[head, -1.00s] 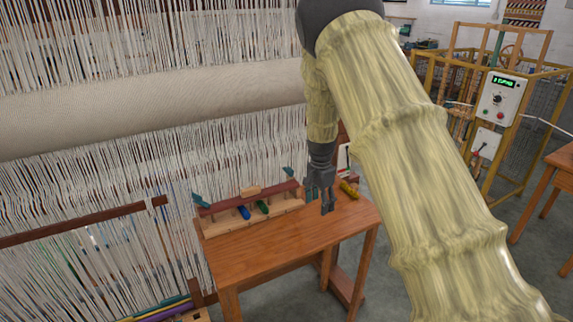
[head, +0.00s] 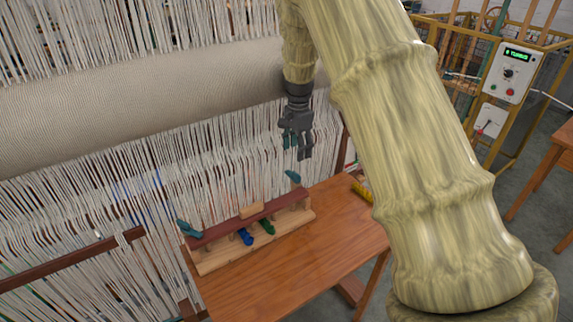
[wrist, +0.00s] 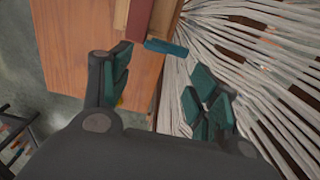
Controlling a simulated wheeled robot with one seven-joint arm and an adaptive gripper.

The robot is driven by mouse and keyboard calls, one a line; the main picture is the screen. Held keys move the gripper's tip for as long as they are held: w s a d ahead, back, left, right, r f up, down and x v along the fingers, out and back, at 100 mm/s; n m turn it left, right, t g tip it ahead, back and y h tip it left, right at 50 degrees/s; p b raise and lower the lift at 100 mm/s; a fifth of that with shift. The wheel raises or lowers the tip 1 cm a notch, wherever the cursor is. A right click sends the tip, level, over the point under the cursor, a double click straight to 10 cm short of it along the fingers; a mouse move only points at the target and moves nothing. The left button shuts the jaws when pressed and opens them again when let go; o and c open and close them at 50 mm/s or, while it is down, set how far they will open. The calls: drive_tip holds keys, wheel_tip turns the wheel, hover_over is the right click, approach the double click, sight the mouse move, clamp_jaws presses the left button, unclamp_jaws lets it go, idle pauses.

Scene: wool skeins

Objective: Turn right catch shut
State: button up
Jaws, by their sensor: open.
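The rack on the table has a dark red bar (head: 222,229) over a pale wooden base (head: 226,256). A teal right catch (head: 293,177) sticks up at the bar's right end, and a teal left catch (head: 188,229) sits at its left end. My gripper (head: 296,153) is open and empty, above the right catch in the head view. In the wrist view the right catch (wrist: 166,48) lies ahead, between the lines of my open fingers (wrist: 160,95), apart from them.
The wooden table (head: 290,262) is bare in front of the rack. The loom's white threads (head: 130,190) hang close behind it, below a large cloth roll (head: 130,120). A yellow item (head: 362,191) lies at the table's right edge. A control box (head: 510,72) stands at right.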

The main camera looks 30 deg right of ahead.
sight(297, 174)
drive_tip(key=shift+s+a+f+p, duration=0.15)
drive_tip(key=shift+s+f+p, duration=0.95)
drive_tip(key=shift+s+f, duration=0.25)
drive_tip(key=w+f, duration=0.1)
drive_tip(key=f, duration=0.1)
drive_tip(key=w+f, duration=0.1)
drive_tip(key=f+p, duration=0.1)
drive_tip(key=f, duration=0.1)
drive_tip(key=shift+w+f, duration=0.3)
drive_tip(key=shift+w, duration=0.1)
drive_tip(key=shift+s+f, duration=0.1)
drive_tip(key=shift+f, duration=0.25)
drive_tip(key=shift+s+f+p, duration=0.15)
drive_tip(key=shift+s+p, duration=0.05)
drive_tip(key=shift+p, duration=0.15)
drive_tip(key=shift+s, duration=0.55)
drive_tip(key=shift+w+f, duration=0.45)
drive_tip(key=shift+w, duration=0.05)
drive_tip(key=shift+s+r, duration=0.25)
drive_tip(key=shift+r, duration=0.05)
drive_tip(key=c, duration=0.9)
drive_tip(key=shift+c, duration=0.6)
